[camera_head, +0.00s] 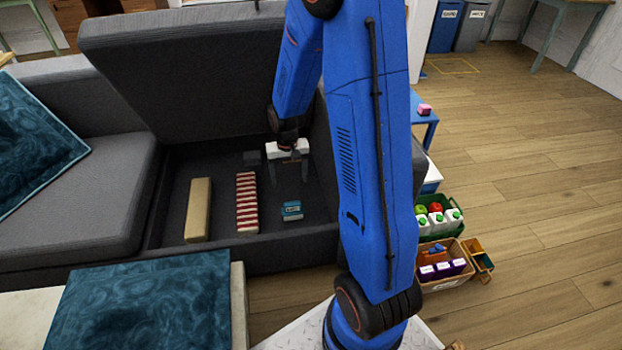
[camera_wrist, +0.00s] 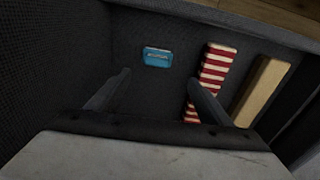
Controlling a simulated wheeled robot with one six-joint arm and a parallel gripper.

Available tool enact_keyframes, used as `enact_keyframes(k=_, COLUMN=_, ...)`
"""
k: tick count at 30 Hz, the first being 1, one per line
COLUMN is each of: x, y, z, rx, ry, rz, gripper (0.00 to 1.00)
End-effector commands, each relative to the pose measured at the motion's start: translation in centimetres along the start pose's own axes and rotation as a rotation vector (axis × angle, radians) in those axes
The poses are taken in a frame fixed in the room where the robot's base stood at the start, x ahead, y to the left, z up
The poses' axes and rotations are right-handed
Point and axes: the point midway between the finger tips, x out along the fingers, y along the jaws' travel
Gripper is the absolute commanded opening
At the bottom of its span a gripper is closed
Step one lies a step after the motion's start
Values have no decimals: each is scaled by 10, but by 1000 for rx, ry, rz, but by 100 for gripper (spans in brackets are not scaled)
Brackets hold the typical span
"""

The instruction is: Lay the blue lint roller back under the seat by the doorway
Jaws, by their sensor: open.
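The grey sofa seat is open, its padded lid (camera_head: 185,75) raised and a dark storage bin (camera_head: 225,222) showing beneath. A small blue item with a pale label (camera_head: 292,211) lies on the bin floor at the right; it also shows in the wrist view (camera_wrist: 157,57). I cannot tell if it is the lint roller; no other roller-like blue thing shows. My gripper (camera_head: 291,176) points down inside the bin area, behind the blue item. In the wrist view my gripper (camera_wrist: 158,78) is open, with nothing between its fingers.
A red-and-white striped bar (camera_head: 246,203) and a tan block (camera_head: 198,209) lie left of the blue item. Bin walls surround them. Outside at the right stand a green crate (camera_head: 437,231), a tan box (camera_head: 443,283) and a blue table (camera_head: 424,122). Wood floor beyond is clear.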

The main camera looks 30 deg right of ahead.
Motion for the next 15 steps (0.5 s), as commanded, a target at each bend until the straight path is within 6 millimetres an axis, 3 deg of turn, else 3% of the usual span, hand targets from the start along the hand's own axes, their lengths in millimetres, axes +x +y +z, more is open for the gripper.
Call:
enact_keyframes(k=3, x=-39, y=-4, z=11, rx=-28, ry=35, rz=-8, gripper=73)
enact_keyframes(k=15, x=-145, y=-9, z=69, rx=-121, ry=130, rz=-28, gripper=73)
